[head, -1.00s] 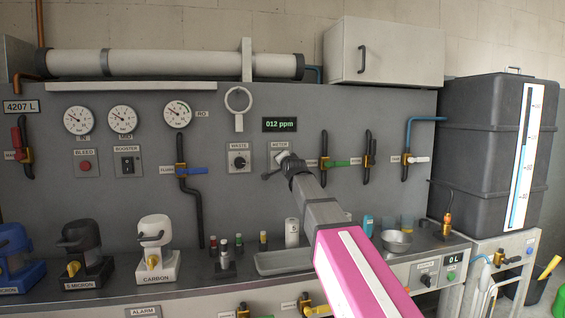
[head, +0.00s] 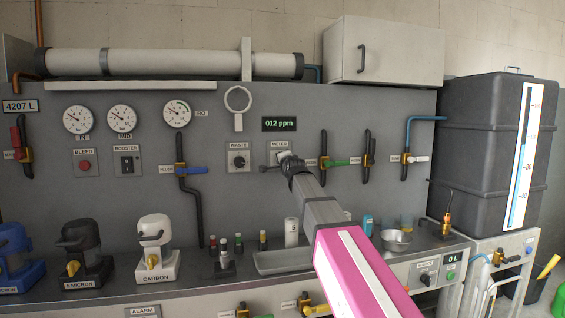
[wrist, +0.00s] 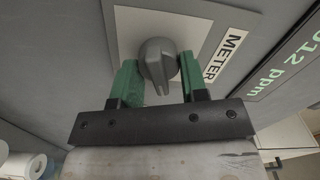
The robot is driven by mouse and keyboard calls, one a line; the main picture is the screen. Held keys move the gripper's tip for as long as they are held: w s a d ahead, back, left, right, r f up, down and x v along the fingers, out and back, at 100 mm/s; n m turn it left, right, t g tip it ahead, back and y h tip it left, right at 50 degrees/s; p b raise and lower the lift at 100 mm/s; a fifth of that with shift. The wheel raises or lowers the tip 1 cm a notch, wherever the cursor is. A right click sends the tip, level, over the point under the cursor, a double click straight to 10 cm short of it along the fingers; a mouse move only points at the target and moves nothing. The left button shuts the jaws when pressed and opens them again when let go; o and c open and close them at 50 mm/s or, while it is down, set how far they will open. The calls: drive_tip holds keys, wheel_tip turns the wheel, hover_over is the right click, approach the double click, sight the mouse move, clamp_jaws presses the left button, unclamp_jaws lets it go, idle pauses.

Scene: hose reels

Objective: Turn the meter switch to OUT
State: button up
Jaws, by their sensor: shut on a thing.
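The meter switch is a dark grey rotary knob (wrist: 158,62) on a light square plate (wrist: 128,22), labelled METER (wrist: 226,55) in the wrist view. My gripper (wrist: 158,78) has its two green fingers on either side of the knob and is shut on it. In the head view my gripper (head: 284,157) is at the meter plate on the grey panel and covers most of the switch. The IN and OUT marks cannot be read in either view.
The waste switch (head: 239,161) is just left of the meter. A green-digit display (head: 279,124) reading 012 ppm is above it. A green-handled valve (head: 333,162) is close on the right. Bottles and a tray (head: 283,262) stand on the bench below.

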drive_tip(key=o, duration=0.9)
drive_tip(key=shift+c, duration=0.2)
drive_tip(key=v, duration=1)
drive_tip(key=shift+s, duration=0.4)
drive_tip(key=shift+d, duration=0.15)
